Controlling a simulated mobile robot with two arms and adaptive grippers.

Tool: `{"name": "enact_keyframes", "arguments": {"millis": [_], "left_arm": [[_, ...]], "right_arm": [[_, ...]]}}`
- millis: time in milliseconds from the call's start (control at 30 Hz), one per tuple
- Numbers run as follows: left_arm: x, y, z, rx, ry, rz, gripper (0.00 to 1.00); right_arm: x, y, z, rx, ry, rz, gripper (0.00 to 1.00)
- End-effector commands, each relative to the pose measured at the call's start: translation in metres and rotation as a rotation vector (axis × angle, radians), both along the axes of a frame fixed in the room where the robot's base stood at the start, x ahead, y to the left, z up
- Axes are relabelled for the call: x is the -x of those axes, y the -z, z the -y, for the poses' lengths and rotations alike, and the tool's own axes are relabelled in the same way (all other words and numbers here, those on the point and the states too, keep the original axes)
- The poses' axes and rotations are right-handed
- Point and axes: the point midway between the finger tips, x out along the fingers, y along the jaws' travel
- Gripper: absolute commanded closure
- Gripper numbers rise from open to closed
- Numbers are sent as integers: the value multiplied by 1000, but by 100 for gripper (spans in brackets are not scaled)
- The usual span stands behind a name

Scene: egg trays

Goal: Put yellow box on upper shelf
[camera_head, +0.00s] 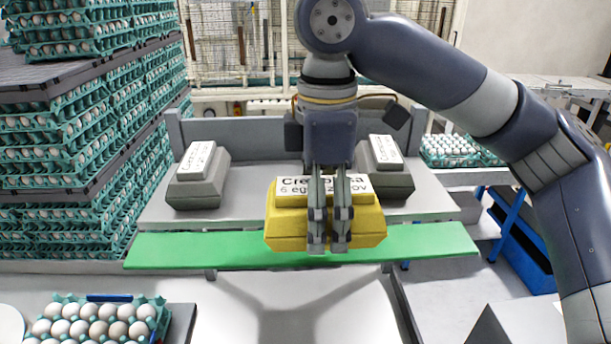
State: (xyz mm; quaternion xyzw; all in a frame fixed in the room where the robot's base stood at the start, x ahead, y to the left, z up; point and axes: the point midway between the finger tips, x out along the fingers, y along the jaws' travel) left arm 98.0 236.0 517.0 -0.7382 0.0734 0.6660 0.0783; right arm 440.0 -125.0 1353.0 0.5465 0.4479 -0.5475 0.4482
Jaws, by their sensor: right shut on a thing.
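The yellow box (286,225) is an egg carton with a white label on top, in the middle of the head view. My right gripper (328,240) points down over it and is shut on it; the fingers cover part of its front and label. The box appears in front of the shelf (260,205), overlapping the green front strip (190,250); I cannot tell whether it touches the shelf. Two grey cartons with white labels stand on the shelf, one at left (198,188) and one at right (395,182), partly behind my gripper. My left gripper is not in view.
Tall stacks of teal egg trays (60,150) stand close on the left. A tray of eggs (95,320) lies at the lower left. More egg trays (455,152) and a blue crate (520,255) are at the right. The shelf between the grey cartons shows free room.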

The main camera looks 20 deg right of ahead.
Motion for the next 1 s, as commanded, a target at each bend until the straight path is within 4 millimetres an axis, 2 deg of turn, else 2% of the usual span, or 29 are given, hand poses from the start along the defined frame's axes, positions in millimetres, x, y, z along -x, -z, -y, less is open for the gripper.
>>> {"name": "enact_keyframes", "arguments": {"millis": [33,267,400,500,733,900,1000], "left_arm": [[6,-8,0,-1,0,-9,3],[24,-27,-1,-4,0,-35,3],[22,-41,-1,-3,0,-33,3],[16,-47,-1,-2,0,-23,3],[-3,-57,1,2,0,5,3],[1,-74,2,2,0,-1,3],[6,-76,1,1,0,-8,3]], "right_arm": [[-12,-3,3,-2,6,-4,56],[-71,2,16,-2,6,-5,56],[-103,4,23,-1,4,-3,56],[-117,7,27,0,3,-2,56],[-135,9,31,1,3,0,56],[-135,34,32,2,0,-2,56],[-135,44,31,0,1,0,56]]}}
